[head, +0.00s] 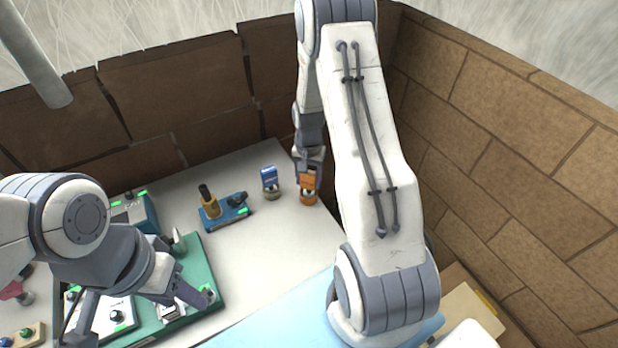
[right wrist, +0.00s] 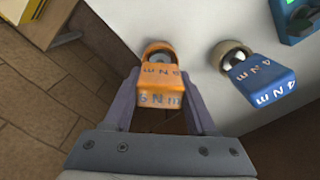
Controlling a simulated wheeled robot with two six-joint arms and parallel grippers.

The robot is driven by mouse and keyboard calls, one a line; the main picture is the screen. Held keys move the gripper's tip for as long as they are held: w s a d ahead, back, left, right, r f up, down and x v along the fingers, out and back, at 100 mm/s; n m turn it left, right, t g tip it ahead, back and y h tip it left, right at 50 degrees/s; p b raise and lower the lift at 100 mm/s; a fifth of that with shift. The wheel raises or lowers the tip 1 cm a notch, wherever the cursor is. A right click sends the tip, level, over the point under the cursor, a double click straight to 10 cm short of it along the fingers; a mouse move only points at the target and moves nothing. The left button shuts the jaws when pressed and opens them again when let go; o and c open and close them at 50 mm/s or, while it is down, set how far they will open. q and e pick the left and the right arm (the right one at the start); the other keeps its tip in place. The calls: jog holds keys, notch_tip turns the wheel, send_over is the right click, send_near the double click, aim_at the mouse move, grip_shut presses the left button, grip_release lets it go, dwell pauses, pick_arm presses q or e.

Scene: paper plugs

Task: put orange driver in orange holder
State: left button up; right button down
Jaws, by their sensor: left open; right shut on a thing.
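The orange driver, a block-shaped handle marked in N m, shows in the right wrist view (right wrist: 162,88) between the fingers of my right gripper (right wrist: 163,108). My right gripper (head: 308,172) is shut on it at the far right end of the table in the head view. An orange cup-like holder (head: 308,200) shows right at the driver's lower end. Its rim also shows in the right wrist view (right wrist: 158,47), with grey inside. I cannot tell how deep the driver sits in it. My left gripper (head: 135,311) is open, low over the green board at left.
A blue driver (head: 269,176) stands beside the orange one in a tan holder (right wrist: 226,50). A blue base with a yellow tool (head: 209,204) is further left. The green board (head: 204,262) carries parts. Brown walls (head: 500,140) stand close behind and right. The middle table is clear.

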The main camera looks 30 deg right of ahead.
jog(key=shift+f, duration=0.2)
jog(key=shift+c, duration=1)
grip_release()
jog(key=shift+r, duration=0.15)
